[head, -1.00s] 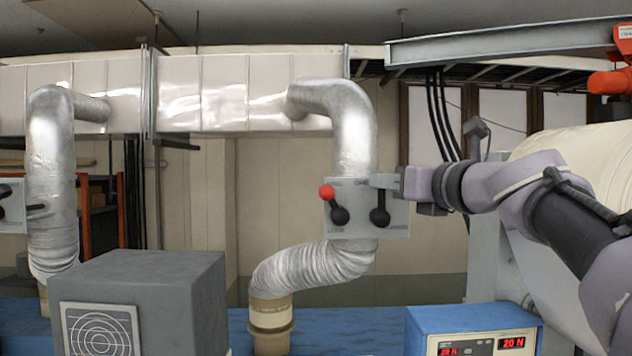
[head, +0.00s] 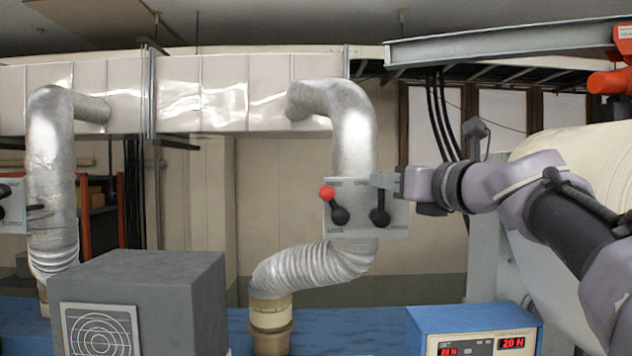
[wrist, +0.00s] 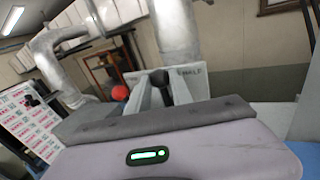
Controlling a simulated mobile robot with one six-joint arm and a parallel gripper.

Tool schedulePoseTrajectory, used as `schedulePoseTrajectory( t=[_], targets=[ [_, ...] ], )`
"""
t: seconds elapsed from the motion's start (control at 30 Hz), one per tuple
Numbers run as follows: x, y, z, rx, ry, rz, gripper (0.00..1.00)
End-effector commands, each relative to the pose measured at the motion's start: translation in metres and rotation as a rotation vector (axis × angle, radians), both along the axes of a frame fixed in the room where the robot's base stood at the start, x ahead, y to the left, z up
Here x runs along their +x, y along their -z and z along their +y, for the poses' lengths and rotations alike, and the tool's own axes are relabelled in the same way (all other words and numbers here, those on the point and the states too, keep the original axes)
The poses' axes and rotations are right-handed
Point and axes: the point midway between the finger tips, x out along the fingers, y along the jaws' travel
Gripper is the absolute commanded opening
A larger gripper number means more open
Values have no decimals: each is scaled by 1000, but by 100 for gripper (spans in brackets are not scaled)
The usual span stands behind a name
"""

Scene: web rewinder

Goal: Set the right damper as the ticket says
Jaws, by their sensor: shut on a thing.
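The right damper plate (head: 388,222) is a light grey plate on the right silver duct (head: 354,130). It carries a lever with a red knob (head: 327,193), tilted up and left from its black hub, and a black lever (head: 380,214) on the right. My gripper (head: 383,181) reaches in from the right and is shut at the top of the black lever. In the wrist view the black lever (wrist: 161,78) stands between my fingers, and the red knob (wrist: 120,93) is to its left. The lettering on the plate is too small to read fully.
The left duct (head: 52,150) has a similar damper plate (head: 12,218), cut by the picture edge. A grey box (head: 150,290) stands in front at left. A blue meter box (head: 470,322) sits at lower right. A printed sheet (wrist: 28,118) shows in the wrist view.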

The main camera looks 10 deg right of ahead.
Motion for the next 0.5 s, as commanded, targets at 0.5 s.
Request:
schedulePoseTrajectory(
  t=[0.5],
  targets=[
    [0, 3, -4, 54, 0, -9, 0]
  ],
)
